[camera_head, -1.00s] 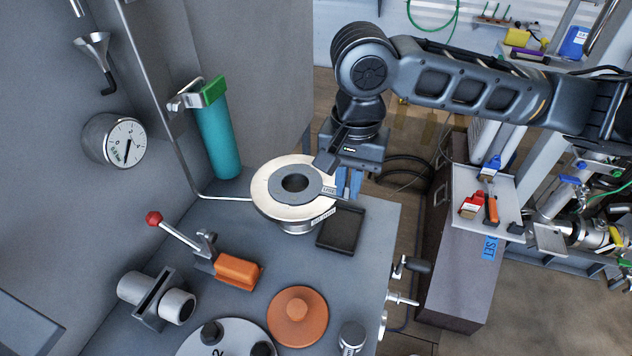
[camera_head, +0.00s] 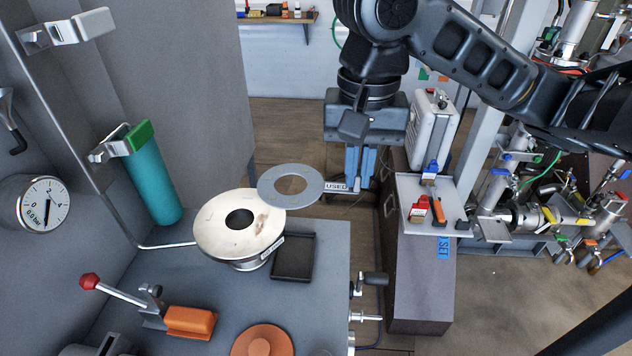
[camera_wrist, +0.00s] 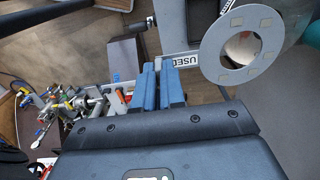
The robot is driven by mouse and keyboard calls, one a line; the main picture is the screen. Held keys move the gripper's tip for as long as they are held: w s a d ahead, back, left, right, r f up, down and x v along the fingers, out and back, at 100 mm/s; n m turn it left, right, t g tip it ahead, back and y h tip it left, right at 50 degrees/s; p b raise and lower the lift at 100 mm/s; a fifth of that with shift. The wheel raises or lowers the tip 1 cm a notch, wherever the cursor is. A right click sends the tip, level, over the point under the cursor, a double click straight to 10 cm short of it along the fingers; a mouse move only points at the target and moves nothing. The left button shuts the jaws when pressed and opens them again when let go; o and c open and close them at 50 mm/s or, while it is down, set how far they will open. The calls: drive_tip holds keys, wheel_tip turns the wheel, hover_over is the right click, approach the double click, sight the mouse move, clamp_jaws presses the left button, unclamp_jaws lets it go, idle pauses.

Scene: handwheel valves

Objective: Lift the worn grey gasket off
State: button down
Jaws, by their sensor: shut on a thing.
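The worn grey gasket (camera_head: 277,183) is a flat ring with a tab marked USED. My gripper (camera_head: 358,184) is shut on that tab, with its blue fingers pointing down. The gasket is held above and to the right of the pale flange (camera_head: 222,240) and overlaps its right edge in the head view. The flange's top face and dark bore are bare, with brownish marks on the face. In the wrist view the gasket (camera_wrist: 226,45) extends to the right of my blue fingers (camera_wrist: 164,66), and its face shows several pale patches.
A dark square tray (camera_head: 293,275) lies on the bench right of the flange. A red-knobbed lever (camera_head: 120,293), an orange block (camera_head: 190,322), a teal cylinder (camera_head: 152,185) and a gauge (camera_head: 42,203) stand to the left. A side shelf (camera_head: 462,228) holds tools.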

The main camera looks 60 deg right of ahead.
drive_tip(key=s+p, duration=0.1)
drive_tip(key=p, duration=0.1)
drive_tip(key=r+p, duration=0.1)
drive_tip(key=p, duration=0.1)
drive_tip(key=shift+s+d+r+p, duration=0.15)
drive_tip(key=shift+s+d+p, duration=0.15)
drive_tip(key=shift+s, duration=0.1)
